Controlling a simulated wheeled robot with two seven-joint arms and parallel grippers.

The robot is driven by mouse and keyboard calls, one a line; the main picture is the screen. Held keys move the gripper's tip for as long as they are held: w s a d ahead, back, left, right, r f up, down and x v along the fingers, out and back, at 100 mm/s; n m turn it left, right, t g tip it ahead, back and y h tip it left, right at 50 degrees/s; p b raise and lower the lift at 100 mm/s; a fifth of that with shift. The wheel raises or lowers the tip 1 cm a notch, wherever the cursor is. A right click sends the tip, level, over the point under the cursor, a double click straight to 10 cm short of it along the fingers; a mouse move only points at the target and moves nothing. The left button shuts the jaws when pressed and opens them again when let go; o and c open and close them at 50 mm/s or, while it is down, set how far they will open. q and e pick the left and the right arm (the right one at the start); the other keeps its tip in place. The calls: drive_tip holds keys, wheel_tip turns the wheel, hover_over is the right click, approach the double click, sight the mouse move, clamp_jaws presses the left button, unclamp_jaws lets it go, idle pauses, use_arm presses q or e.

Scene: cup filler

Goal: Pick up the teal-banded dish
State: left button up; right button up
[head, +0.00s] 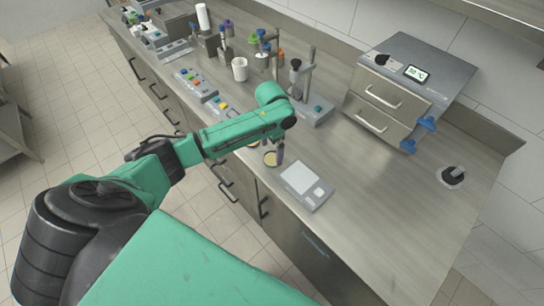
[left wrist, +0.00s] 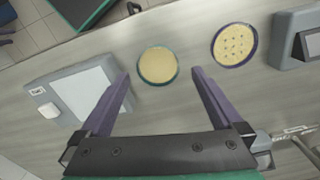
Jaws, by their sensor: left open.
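The teal-banded dish (left wrist: 158,66) is a round dish with a plain yellow-tan fill and a thin teal rim. It lies flat on the bench, and in the head view a dish (head: 270,159) shows just below my gripper. My left gripper (left wrist: 161,76) is open and empty, its two purple fingers pointing toward the dish. In the left wrist view the dish appears between and slightly beyond the fingertips. The gripper also shows small in the head view (head: 280,153), over the dish. My right gripper is not in view.
A purple-rimmed dish (left wrist: 235,45) with dark dots lies to the right of the teal one. A grey scale (head: 303,184) stands close by near the bench's front edge. A drawer unit (head: 395,88) and stands with bottles (head: 296,72) are behind. The right bench is mostly clear.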

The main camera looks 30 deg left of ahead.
sight(272, 158)
use_arm(q)
wheel_tip(272, 158, down, 3)
drive_tip(key=shift+d+f, duration=0.1)
drive_tip(key=c, duration=1.2)
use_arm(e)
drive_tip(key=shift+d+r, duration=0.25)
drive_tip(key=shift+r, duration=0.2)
use_arm(q)
drive_tip(key=shift+c, duration=0.2)
